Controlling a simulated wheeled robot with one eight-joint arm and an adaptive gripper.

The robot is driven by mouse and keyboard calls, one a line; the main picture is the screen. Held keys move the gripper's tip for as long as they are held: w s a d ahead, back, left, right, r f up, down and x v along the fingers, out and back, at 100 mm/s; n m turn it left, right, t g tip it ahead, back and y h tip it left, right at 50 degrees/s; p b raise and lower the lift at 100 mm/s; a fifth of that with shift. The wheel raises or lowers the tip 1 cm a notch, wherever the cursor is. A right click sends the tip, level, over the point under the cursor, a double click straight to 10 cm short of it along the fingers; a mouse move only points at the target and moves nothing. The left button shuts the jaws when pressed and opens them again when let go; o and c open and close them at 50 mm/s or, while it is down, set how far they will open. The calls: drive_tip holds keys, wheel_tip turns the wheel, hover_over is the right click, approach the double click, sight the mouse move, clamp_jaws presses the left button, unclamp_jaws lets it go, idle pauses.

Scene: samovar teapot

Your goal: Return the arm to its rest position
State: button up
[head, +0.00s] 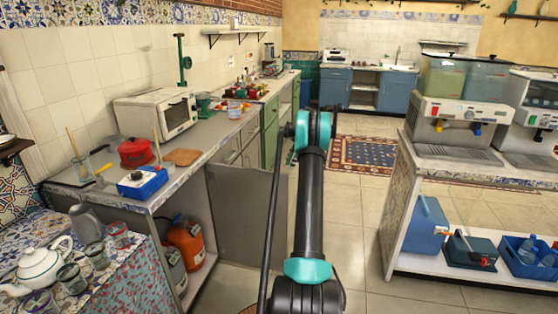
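My black arm with teal joint bands rises from the bottom middle of the head view up to a joint in the upper middle. A thin dark rod or link runs along its left side. I cannot make out my gripper or its fingers; the forward end of the arm is hidden behind the joint. A white teapot (40,266) stands upright on the patterned table (135,272) at the lower left, well apart from the visible arm.
Several glasses (71,279) and a grey jug (86,223) stand near the teapot. A long counter (196,139) holds a microwave (158,115) and a red pot (135,152). An open cabinet door (246,214) stands left of my arm. Drink dispensers (457,125) stand right. The tiled floor (345,215) between is clear.

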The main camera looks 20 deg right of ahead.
drive_tip(key=s+a+r+m+h, duration=0.1)
drive_tip(key=s+a+r+m, duration=0.2)
drive_tip(key=s+a, duration=0.35)
drive_tip(key=s+a+r+m+t+h, duration=0.1)
drive_tip(key=s+a+r+m, duration=0.2)
drive_tip(key=s+a, duration=0.35)
drive_tip(key=s+a+r+m+h, duration=0.1)
drive_tip(key=s+a+r+m, duration=0.25)
drive_tip(key=a, duration=0.45)
drive_tip(key=s+a+f+m+t, duration=0.1)
drive_tip(key=s+a+f+m, duration=0.1)
drive_tip(key=s, duration=0.8)
drive_tip(key=s+a+f+m+t+h, duration=0.1)
drive_tip(key=s+a+f+m, duration=0.2)
drive_tip(key=s, duration=0.8)
drive_tip(key=s+a+f+m+t, duration=0.1)
drive_tip(key=s+a+f+m, duration=0.2)
drive_tip(key=s+a, duration=0.3)
drive_tip(key=s+f, duration=0.1)
drive_tip(key=s, duration=0.4)
